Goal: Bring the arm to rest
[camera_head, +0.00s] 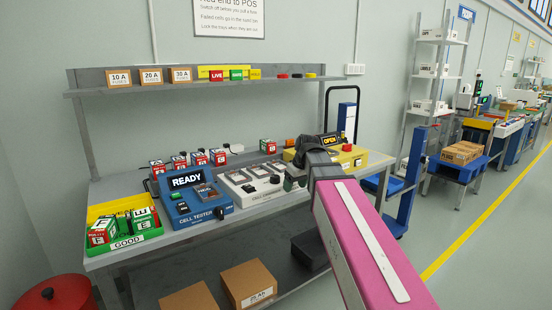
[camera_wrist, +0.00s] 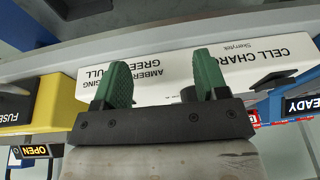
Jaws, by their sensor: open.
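My gripper (camera_wrist: 160,72) shows in the wrist view with its two green fingers apart and nothing between them. It is over the front part of the white cell charger (camera_wrist: 160,50), whose lettering appears upside down. I cannot tell the exact gap between the fingers and the charger. In the head view my pink arm reaches in from the lower right to the bench. My gripper is at the right end of the cell charger (camera_head: 237,188) there, and its fingers are mostly hidden by the wrist.
The blue cell tester (camera_head: 205,212) reads READY. The yellow fuse box (camera_head: 354,158), with an OPEN sign, is right of the charger. The grey bench (camera_head: 120,257) and overhead shelf (camera_head: 130,89) bound the space; open floor lies right.

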